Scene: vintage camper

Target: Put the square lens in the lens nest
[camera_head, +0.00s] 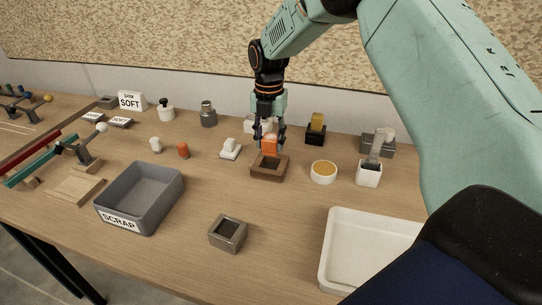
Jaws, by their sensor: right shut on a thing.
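My right gripper (269,140) comes down from above at the middle of the table and is shut on a small orange-red block-like piece (270,146), which seems to be the square lens. The piece is right at the brown wooden square holder (256,172), which looks like the lens nest. It is over the holder's opening; I cannot tell whether it touches or is partly inside. The fingers hide part of the piece. A grey square holder (228,235) with a dark hollow stands nearer the front. My left gripper is not in view.
A grey scrap bin (140,197) stands at left, a white tray (335,250) at front right. A white round bowl (323,172) and a white cup with a brush (369,176) stand right of the wooden holder. A white block (230,149) stands to its left.

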